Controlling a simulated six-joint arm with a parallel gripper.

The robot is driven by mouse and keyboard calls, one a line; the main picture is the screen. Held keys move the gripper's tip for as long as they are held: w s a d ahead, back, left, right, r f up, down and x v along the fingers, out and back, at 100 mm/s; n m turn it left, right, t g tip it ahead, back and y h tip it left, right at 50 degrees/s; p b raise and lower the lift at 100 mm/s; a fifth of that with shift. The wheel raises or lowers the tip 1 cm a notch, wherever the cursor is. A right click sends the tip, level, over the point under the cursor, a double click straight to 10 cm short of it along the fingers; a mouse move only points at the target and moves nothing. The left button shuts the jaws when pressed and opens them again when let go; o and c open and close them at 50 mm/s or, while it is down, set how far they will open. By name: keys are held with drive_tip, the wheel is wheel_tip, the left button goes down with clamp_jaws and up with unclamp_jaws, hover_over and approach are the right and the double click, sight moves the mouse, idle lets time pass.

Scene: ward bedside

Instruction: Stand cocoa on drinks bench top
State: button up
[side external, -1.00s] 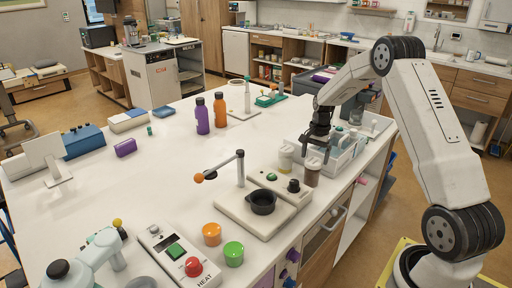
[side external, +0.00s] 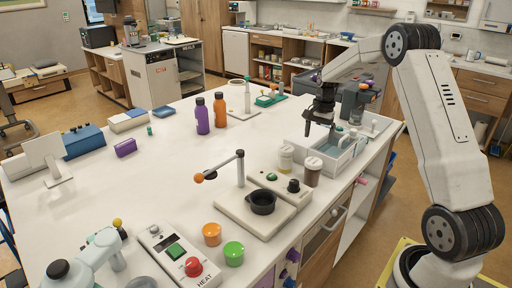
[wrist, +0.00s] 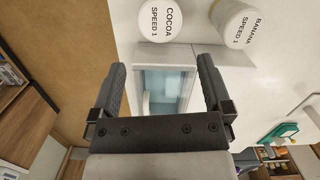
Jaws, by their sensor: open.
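The cocoa is a brown jar with a white lid (side external: 313,165), standing upright near the right edge of the white bench top (side external: 170,190). In the wrist view its lid (wrist: 160,18) reads "COCOA SPEED 1", beyond my fingertips. My gripper (side external: 320,132) is open and empty, above and behind the jar and apart from it. In the wrist view my gripper (wrist: 161,68) has clear space between its fingers. Which surface is the drinks bench top I cannot tell, as no label shows.
A paler jar (side external: 286,156), lid marked "BANANA SPEED 1" (wrist: 238,22), stands close beside the cocoa. A pale open bin (side external: 326,158) lies below my gripper. A device with a black cup (side external: 262,202) stands in front. The bench's middle is largely clear.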

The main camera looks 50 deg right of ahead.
drive_tip(key=shift+a, duration=0.1)
drive_tip(key=a+n+h, duration=0.1)
drive_tip(key=a+n, duration=0.4)
drive_tip(key=a, duration=0.5)
drive_tip(key=s+a+f+n+t, duration=0.2)
drive_tip(key=s+a+n, duration=0.9)
drive_tip(key=a, duration=0.7)
drive_tip(key=s, duration=0.3)
drive_tip(key=shift+a+f+t, duration=0.15)
drive_tip(key=shift+a+t, duration=0.2)
drive_tip(key=shift+t, duration=0.05)
